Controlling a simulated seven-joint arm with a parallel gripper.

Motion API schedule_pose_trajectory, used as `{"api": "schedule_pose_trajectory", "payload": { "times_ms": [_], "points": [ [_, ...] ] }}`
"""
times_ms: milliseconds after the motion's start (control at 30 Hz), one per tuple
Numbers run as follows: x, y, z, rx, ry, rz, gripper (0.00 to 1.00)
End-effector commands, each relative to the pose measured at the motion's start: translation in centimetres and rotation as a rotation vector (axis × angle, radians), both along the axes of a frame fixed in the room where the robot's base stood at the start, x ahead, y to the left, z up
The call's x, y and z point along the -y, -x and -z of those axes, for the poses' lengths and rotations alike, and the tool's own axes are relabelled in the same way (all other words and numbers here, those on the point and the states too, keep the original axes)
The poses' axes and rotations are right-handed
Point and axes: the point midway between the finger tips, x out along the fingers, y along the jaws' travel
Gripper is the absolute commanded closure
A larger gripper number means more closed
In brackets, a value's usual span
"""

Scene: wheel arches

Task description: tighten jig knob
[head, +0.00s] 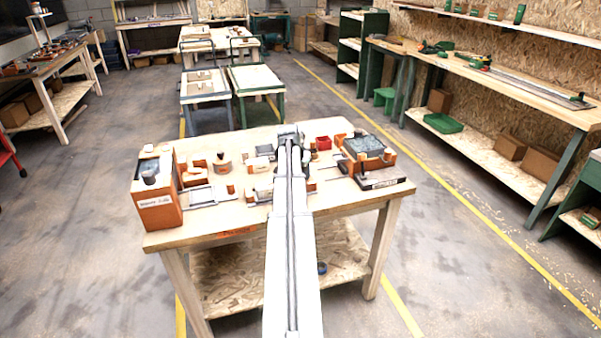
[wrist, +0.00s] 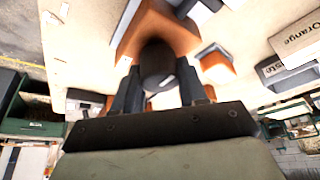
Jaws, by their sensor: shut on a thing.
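My gripper (wrist: 158,92) shows in the wrist view with its two dark fingers on either side of a dark round knob (wrist: 157,60). It is shut on this knob, which sits against an orange block (wrist: 137,32), the jig body. In the head view my gripper (head: 290,132) is over the far middle part of the workbench (head: 235,215). My own arm runs down the picture there and hides the knob and the spot under it. I cannot tell how far the knob is turned.
A tall orange box (head: 158,212) stands at the bench's left end. A dark-topped orange fixture (head: 368,152) is at the right, beside a small red bin (head: 323,143). Several small orange and grey parts lie close around my gripper. The bench's front strip is mostly bare.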

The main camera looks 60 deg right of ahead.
Motion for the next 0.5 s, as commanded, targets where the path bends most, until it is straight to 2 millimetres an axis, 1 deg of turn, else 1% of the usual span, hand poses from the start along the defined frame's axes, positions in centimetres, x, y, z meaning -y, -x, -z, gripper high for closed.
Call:
{"api": "schedule_pose_trajectory", "payload": {
  "times_ms": [500],
  "points": [
    [0.15,-0.18,0.00,0.001,-0.001,0.491,0.88]
  ]
}}
